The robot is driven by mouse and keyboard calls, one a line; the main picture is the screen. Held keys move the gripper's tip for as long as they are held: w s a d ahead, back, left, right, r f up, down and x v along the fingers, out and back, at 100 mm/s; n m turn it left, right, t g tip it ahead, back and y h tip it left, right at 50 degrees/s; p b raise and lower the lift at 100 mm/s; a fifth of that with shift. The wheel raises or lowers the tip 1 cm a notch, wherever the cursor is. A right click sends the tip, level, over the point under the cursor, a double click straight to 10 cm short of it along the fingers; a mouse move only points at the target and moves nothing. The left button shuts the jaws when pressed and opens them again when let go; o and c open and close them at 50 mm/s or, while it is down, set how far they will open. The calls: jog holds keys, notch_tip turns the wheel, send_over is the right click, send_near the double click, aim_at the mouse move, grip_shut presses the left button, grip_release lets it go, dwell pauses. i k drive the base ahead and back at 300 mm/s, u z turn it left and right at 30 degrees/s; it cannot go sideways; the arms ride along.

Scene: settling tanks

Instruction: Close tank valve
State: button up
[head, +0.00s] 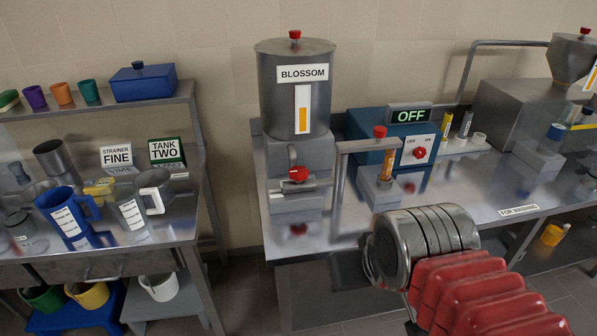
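A grey metal tank (279,95) labelled BLOSSOM stands at the left of the steel bench, with an orange level strip on its front and a red-knobbed lid. Below it a valve with a red handle (299,173) sits on the front outlet. The handle lies roughly sideways; I cannot tell whether it is open or shut. My arm with red bellows comes in from the lower right. A dark part at its end, seemingly my gripper (350,268), is at the bench's front edge, below and right of the valve and apart from it. Its fingers cannot be made out.
A blue control box (368,122) with an OFF display (410,115) and red knob stands right of the tank. A metal pipe stand (340,178) and a red-topped post (380,155) stand between. A left table (195,215) holds jugs and signs. A gap separates it from the bench.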

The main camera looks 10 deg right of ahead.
aim_at(297, 173)
jog(key=k, duration=1.25)
jog(key=u, duration=0.65)
jog(key=i, duration=2.2)
jog(key=z, duration=0.5)
